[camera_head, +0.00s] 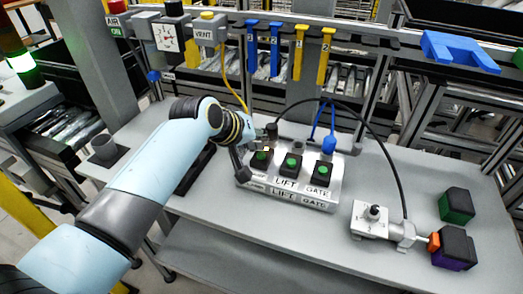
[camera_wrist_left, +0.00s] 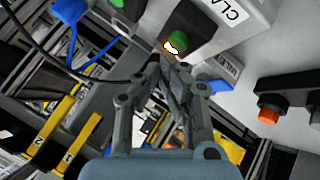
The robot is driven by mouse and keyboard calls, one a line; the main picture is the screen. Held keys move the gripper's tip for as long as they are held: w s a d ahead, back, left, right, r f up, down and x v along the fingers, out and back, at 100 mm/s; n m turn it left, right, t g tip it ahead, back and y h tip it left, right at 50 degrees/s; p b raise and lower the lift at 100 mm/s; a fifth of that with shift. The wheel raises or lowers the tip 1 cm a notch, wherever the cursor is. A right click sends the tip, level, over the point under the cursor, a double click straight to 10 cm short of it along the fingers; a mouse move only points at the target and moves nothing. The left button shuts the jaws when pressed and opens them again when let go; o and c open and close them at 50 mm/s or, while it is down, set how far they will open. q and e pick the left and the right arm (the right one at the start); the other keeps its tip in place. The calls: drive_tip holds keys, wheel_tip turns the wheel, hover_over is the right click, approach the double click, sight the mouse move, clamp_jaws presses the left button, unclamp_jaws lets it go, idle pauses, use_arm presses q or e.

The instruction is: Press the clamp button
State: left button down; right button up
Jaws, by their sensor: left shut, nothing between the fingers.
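The clamp button is a green button on a black block. It shows in the left wrist view (camera_wrist_left: 181,41) beside a label with the letters "CLA", and in the head view (camera_head: 261,156) at the left end of a grey control box (camera_head: 318,205). A bright spot shows at its edge. My left gripper (camera_head: 246,160) is shut and empty, close beside this button. In the left wrist view its fingertips (camera_wrist_left: 174,64) are at the button's near edge; whether they touch it I cannot tell. My right gripper is not in view.
The box also carries the LIFT button (camera_head: 292,162) and the GATE button (camera_head: 323,169). A blue plug (camera_head: 329,144) and a black cable rise behind them. A grey fixture (camera_head: 373,218), a green-black block (camera_head: 456,205) and a purple-black block (camera_head: 455,248) stand at right.

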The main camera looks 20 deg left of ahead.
sight(258, 153)
use_arm(q)
wheel_tip(258, 153, up, 4)
drive_tip(key=p, duration=0.3)
drive_tip(key=shift+r, duration=0.75)
drive_tip(key=shift+s, duration=0.1)
